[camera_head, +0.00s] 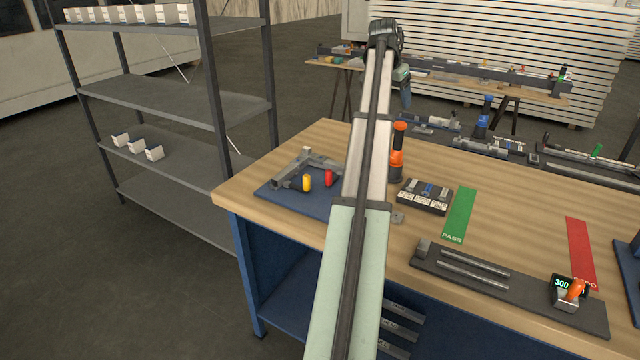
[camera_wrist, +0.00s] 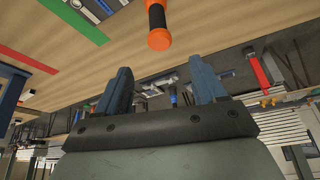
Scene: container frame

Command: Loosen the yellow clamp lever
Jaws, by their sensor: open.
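The yellow clamp lever (camera_head: 306,183) stands upright at the front of a grey metal frame fixture (camera_head: 290,172) on a blue plate (camera_head: 278,196), at the bench's left corner. A red lever (camera_head: 328,178) stands just right of it. My arm passes to the right of the fixture and covers part of the plate. My gripper (camera_wrist: 161,85) is open in the wrist view, its two blue-grey fingers apart with nothing between them. It is away from the yellow lever, which I cannot make out in the wrist view.
An orange-and-black tool (camera_head: 398,155) stands right of my arm; it shows in the wrist view too (camera_wrist: 158,30). A labelled dark box (camera_head: 425,195), green PASS strip (camera_head: 459,215), red strip (camera_head: 581,252) and grey gauge rail (camera_head: 480,275) occupy the bench. A metal shelf (camera_head: 165,105) stands left.

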